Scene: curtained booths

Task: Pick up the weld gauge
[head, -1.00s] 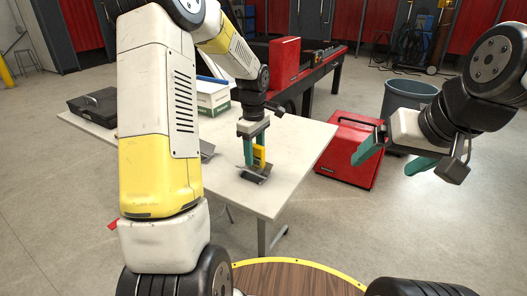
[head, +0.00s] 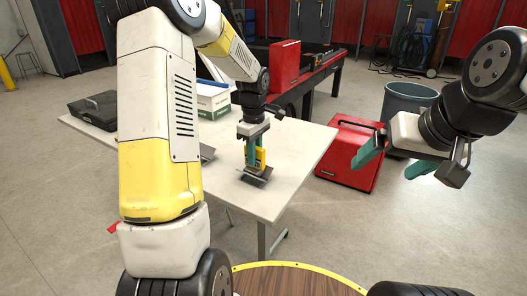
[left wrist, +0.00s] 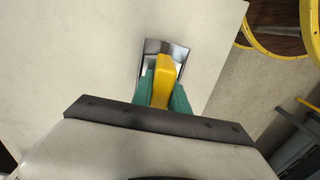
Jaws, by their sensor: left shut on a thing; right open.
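The weld gauge (head: 261,158) is a yellow upright piece standing at a dark metal plate on the white table. It also shows in the left wrist view (left wrist: 162,80), yellow between the green fingers, with the grey metal plate (left wrist: 165,47) beyond it. My left gripper (head: 255,156) points down over the table and is shut on the gauge. The fingers hide part of the gauge, and I cannot tell whether it touches the plate. My right gripper (head: 395,166) is open and empty, in the air to the right of the table.
The white table (head: 290,160) also holds a black case (head: 95,108) and a white-and-green box (head: 212,98) at the back. A red box (head: 347,155) stands on the floor beside a grey bin (head: 408,100). The table's front right is clear.

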